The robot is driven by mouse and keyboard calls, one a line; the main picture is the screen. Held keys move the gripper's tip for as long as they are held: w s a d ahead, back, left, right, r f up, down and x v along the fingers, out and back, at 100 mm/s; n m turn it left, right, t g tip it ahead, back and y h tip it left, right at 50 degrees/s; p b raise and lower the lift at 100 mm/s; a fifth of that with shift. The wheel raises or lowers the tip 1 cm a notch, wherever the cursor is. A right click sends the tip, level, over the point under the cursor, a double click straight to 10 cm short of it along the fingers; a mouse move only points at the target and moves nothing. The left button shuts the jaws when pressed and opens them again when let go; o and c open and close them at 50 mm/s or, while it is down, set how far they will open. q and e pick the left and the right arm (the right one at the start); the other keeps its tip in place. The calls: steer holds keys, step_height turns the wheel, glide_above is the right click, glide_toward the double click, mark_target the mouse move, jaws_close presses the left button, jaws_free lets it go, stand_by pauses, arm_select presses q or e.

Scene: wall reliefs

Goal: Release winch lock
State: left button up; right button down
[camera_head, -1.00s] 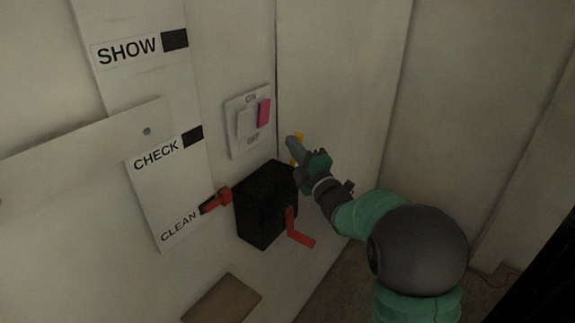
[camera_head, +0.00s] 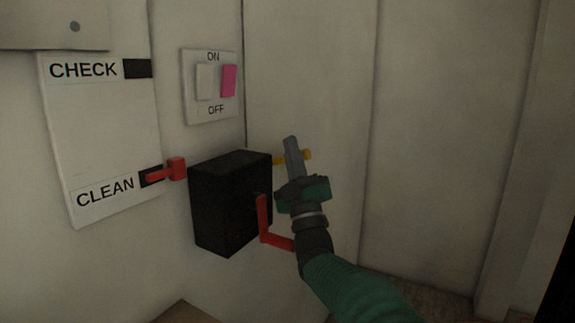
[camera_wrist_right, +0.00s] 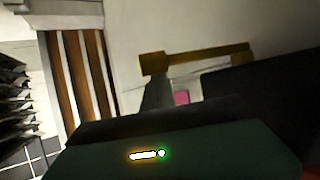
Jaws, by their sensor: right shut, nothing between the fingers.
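The winch is a black box (camera_head: 225,205) on the pale wall in the head view. A red crank (camera_head: 264,220) is on its right side, partly behind my right wrist. A small yellow bar (camera_head: 307,154), apparently the lock, sticks out near the box's upper right; my gripper hides its middle. My right gripper (camera_head: 291,148) is shut and empty, pointing up in front of the yellow bar. The wrist view shows the yellow bar (camera_wrist_right: 205,58) just beyond my grey fingers (camera_wrist_right: 158,92). I cannot tell whether they touch. My left gripper is out of view.
A red pointer (camera_head: 175,168) left of the box is at the CLEAN mark on a white label panel (camera_head: 100,130). An ON/OFF switch (camera_head: 211,86) with a pink rocker is above the box. Bare wall (camera_head: 440,130) lies to the right.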

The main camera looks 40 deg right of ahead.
steer(key=s+a+f, duration=0.2)
steer(key=s, duration=0.5)
steer(key=s+a+f, duration=0.2)
steer(key=s+a, duration=0.1)
steer(key=s, duration=0.4)
steer(key=shift+s+p, duration=0.2)
steer(key=shift+p, duration=0.15)
